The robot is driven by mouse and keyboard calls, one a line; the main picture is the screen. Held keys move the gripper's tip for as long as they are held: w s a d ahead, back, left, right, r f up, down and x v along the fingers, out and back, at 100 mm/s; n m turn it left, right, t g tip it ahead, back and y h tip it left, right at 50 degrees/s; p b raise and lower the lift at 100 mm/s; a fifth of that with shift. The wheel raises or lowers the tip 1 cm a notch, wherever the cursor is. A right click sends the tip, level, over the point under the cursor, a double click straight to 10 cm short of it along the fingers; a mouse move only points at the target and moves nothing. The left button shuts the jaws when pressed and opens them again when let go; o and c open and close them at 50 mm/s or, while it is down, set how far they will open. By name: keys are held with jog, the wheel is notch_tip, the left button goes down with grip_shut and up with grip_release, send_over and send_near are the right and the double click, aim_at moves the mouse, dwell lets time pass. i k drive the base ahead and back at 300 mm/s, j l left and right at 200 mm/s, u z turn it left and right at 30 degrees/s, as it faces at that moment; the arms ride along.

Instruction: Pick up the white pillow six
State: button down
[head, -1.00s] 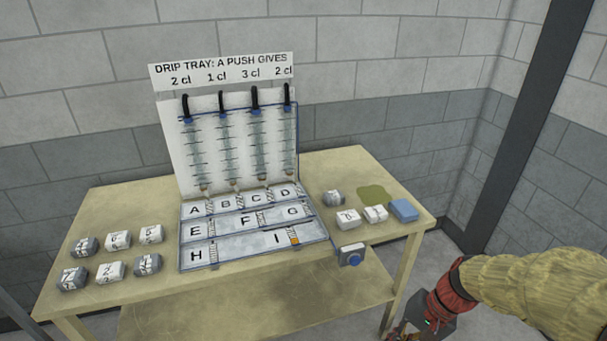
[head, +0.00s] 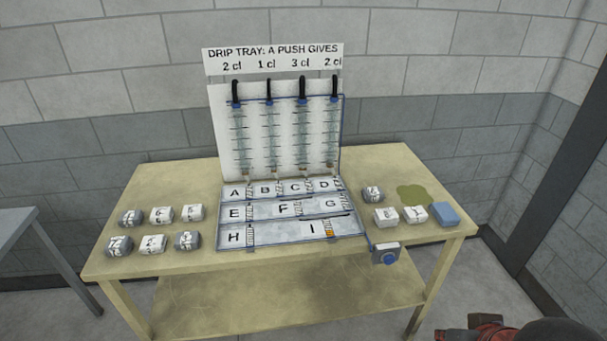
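Several small white pillow-shaped blocks lie on the table. At the left, one white pillow (head: 161,214) has a mark that looks like a 6. Another white pillow (head: 192,212) beside it has a mark too small to read surely. A third white pillow (head: 152,244) in the front row seems to read 2. At the right lie two more white pillows, one (head: 385,217) left of the other (head: 415,212), with unclear marks. Only a red and dark part of my arm shows at the bottom right edge, away from the pillows. My gripper's fingers are out of view.
Grey pillows (head: 119,246) lie among the white ones. A lettered drip tray (head: 275,237) with an upright board (head: 228,135) fills the table's middle. A blue block (head: 446,214), a green stain (head: 414,195) and a blue-button box (head: 385,254) are at the right. Another table (head: 18,222) stands left.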

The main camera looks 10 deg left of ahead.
aim_at(161, 215)
jog(key=u, duration=1.65)
jog(key=i+j+u, duration=0.2)
jog(key=i, duration=0.5)
jog(key=i+l+u, duration=0.2)
jog(key=i, duration=0.55)
jog(key=i+l+u, duration=0.2)
jog(key=i, duration=0.5)
jog(key=j, duration=0.1)
